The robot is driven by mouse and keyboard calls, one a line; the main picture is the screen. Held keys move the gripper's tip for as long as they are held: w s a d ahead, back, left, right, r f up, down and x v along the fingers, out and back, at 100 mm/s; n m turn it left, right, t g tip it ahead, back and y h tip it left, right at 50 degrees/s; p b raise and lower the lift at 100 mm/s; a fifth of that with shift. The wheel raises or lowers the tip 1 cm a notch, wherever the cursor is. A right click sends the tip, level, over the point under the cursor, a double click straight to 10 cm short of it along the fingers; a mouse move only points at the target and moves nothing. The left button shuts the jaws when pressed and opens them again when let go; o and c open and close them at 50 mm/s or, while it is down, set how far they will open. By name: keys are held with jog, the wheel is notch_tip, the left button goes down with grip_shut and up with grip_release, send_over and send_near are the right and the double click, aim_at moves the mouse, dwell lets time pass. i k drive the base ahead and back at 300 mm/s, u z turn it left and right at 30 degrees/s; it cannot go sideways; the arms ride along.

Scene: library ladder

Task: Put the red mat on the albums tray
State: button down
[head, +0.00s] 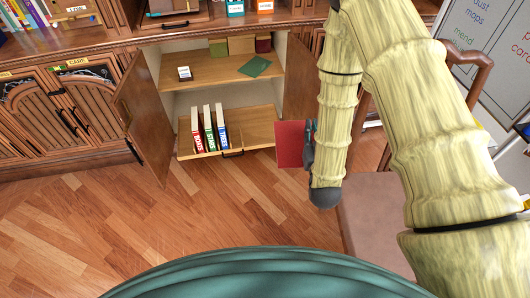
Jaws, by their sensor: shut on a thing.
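The red mat (289,144) is a flat red piece held upright at the lower right of the open cabinet. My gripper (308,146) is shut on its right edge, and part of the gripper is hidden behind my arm. A light wooden pull-out tray (258,133) low in the cabinet holds a few upright red, green and blue albums (209,128) at its left; this looks like the albums tray. Its right part is bare.
The cabinet's left door (143,120) stands open; the right door (299,88) is also open, close to my arm. The upper shelf (210,75) holds a green mat (256,66), a small card holder (184,73) and boxes (240,45). A chair (375,215) stands at the right.

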aim_at(270, 136)
jog(key=k, duration=0.45)
jog(key=u, duration=0.2)
jog(key=i, duration=1.6)
